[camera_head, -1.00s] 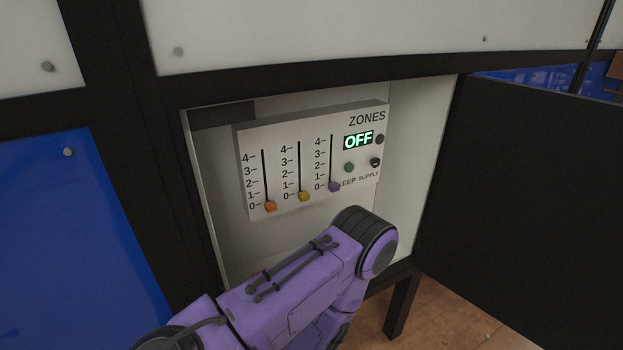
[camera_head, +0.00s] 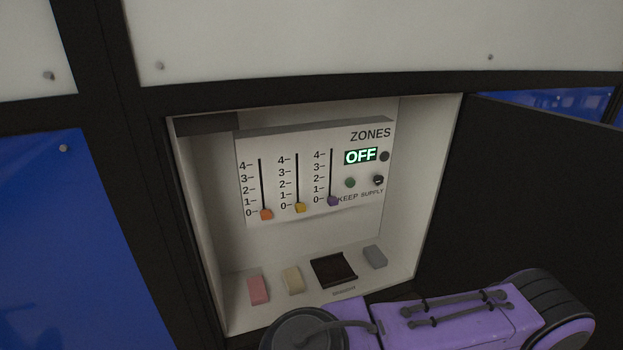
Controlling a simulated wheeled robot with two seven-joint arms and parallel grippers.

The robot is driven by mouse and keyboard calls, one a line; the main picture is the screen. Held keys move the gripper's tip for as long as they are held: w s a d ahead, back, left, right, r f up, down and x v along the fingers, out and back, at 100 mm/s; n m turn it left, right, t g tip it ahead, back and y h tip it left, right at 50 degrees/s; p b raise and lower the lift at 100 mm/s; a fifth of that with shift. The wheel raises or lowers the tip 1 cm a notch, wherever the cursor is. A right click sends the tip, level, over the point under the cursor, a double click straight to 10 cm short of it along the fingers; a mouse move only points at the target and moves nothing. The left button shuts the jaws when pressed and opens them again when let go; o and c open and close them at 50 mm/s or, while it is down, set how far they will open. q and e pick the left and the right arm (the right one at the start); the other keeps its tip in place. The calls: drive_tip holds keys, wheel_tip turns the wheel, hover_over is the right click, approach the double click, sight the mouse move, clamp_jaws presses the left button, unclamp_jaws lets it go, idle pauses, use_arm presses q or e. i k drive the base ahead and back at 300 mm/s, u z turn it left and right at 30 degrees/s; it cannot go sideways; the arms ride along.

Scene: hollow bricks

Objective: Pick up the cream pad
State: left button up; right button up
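The cream pad (camera_head: 293,280) lies on the floor of an open cabinet recess, between a pink pad (camera_head: 258,289) on its left and a dark square tray (camera_head: 333,269) on its right. It is fully in view and nothing touches it. A purple arm of mine crosses the lower right of the picture, in front of and below the recess. Its gripper is outside the picture, and my other gripper is not in view either.
A grey pad (camera_head: 375,257) lies right of the tray. Above, a ZONES panel (camera_head: 315,170) reads OFF, with its three sliders at 0. A black open door (camera_head: 540,200) stands at the right. The recess has side walls and a front edge.

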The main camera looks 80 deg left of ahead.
sight(295, 286)
drive_tip(key=i, duration=0.6)
drive_tip(key=u, duration=3.4)
drive_tip(key=i, duration=0.5)
drive_tip(key=u, duration=0.1)
